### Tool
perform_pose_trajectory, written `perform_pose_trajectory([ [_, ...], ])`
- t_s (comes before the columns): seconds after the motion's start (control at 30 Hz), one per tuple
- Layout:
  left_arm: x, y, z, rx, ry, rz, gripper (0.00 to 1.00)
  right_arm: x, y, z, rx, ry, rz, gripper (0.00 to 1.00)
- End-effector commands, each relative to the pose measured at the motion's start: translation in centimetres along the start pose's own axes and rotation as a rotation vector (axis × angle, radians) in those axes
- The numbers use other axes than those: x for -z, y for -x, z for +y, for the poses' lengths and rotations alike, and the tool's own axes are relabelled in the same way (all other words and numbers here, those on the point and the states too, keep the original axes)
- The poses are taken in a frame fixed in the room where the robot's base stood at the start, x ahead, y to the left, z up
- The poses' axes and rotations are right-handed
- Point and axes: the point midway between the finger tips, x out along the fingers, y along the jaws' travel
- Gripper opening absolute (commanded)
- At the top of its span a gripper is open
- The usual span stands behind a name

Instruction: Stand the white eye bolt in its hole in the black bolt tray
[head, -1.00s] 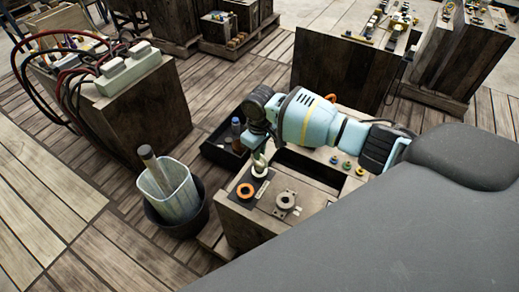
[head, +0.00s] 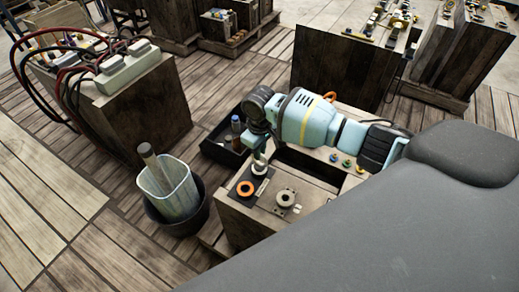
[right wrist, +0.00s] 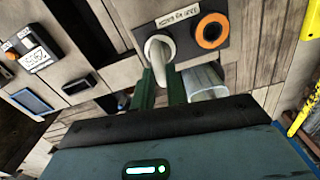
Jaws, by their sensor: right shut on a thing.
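The white eye bolt (right wrist: 160,58) is between the fingers of my right gripper (right wrist: 160,88), which is shut on it. In the head view the white eye bolt (head: 259,168) shows just under the right gripper (head: 258,158), over the black bolt tray (head: 238,198). In the right wrist view it overlaps the black bolt tray (right wrist: 222,57), beside an orange ring (right wrist: 211,31) and a white label (right wrist: 177,17). The hole is hidden, so I cannot tell whether the bolt is in it. My left gripper is not in view.
A dark recess and several small coloured knobs (head: 346,163) are to the right. A bucket (head: 168,190) and a black bin (head: 218,150) stand left of the bench.

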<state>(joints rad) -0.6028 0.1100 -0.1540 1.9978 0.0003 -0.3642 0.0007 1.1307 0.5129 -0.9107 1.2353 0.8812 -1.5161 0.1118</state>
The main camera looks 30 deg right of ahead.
Motion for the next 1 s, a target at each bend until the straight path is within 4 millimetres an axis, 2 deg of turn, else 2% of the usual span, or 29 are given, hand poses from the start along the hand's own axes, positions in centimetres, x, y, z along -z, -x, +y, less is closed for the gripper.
perform_pose_trajectory([
  [0.97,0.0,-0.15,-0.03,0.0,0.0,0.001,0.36,0.08,-0.84,-0.01,0.0,0.0,0.002,0.0],
  [1.0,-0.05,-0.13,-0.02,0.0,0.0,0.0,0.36,0.08,-0.84,-0.01,0.0,0.0,0.002,0.19],
])
